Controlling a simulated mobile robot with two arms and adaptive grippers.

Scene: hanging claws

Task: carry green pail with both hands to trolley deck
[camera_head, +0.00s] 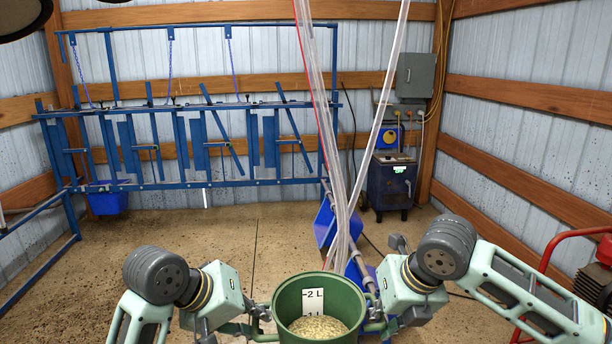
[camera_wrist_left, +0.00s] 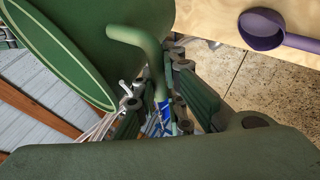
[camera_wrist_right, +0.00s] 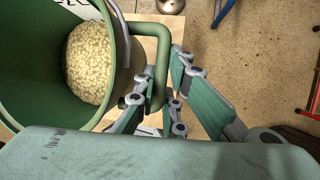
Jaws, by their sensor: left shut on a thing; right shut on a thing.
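The green pail (camera_head: 320,290) is at the bottom middle of the head view, between my two grippers. It is roughly upright, with pale grain in it and a white litre scale inside. My left gripper (camera_head: 262,320) is shut on the pail's left side handle, a green bent bar (camera_wrist_left: 140,42) in the left wrist view. My right gripper (camera_head: 374,312) is shut on the opposite handle (camera_wrist_right: 162,62), seen in the right wrist view. The pail's base is hidden in the head view. I cannot make out the trolley deck for certain.
A purple scoop (camera_wrist_left: 262,24) lies on a pale wooden surface (camera_wrist_left: 220,15). A blue welder-like machine (camera_head: 391,180) stands at the back wall. Clear hoses (camera_head: 340,130) hang behind the pail. A red-framed machine (camera_head: 597,270) is at right. The concrete floor at left is clear.

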